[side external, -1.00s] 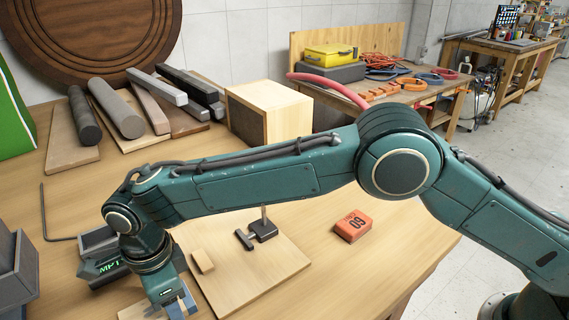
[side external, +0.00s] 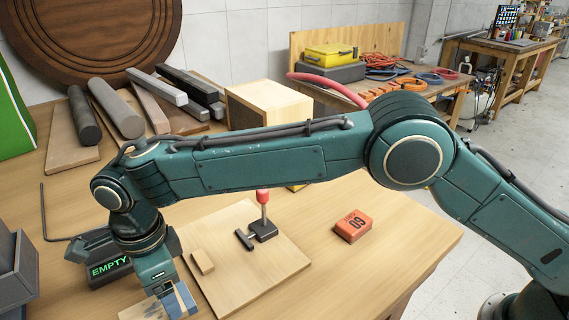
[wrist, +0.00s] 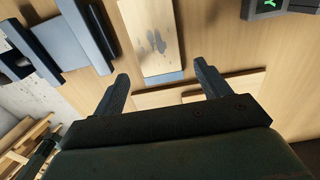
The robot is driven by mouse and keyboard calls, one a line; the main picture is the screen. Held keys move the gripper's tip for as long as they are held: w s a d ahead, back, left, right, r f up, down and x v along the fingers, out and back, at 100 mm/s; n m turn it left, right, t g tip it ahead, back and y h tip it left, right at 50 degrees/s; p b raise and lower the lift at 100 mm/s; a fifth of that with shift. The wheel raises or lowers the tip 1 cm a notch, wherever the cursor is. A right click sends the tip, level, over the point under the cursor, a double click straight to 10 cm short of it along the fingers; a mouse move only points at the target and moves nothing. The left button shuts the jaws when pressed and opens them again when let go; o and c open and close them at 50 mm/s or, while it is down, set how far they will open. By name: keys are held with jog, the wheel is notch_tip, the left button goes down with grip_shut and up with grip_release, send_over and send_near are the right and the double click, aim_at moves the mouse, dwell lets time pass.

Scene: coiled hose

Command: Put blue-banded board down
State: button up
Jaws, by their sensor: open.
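The blue-banded board is a pale wooden board (wrist: 148,38) with dark smudges and a blue band (wrist: 165,77) at its near end. In the wrist view it lies ahead of my gripper (wrist: 162,86). My gripper is open, with its two fingers apart and the blue end between and just beyond the tips. Nothing appears held. In the side view my gripper (side external: 172,297) is low at the bottom left and hides much of the board. The exact gap between fingers and board cannot be told.
A dark box with a green "EMPTY" display (side external: 109,268) stands behind my gripper. To its right a wooden plate (side external: 245,270) carries a small block (side external: 202,262) and a red-handled clamp (side external: 263,222). An orange "60" block (side external: 353,226) lies on clear table at right.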

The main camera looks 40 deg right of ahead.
notch_tip(320, 180, up, 8)
jog(key=shift+r, duration=0.2)
dwell(0.7)
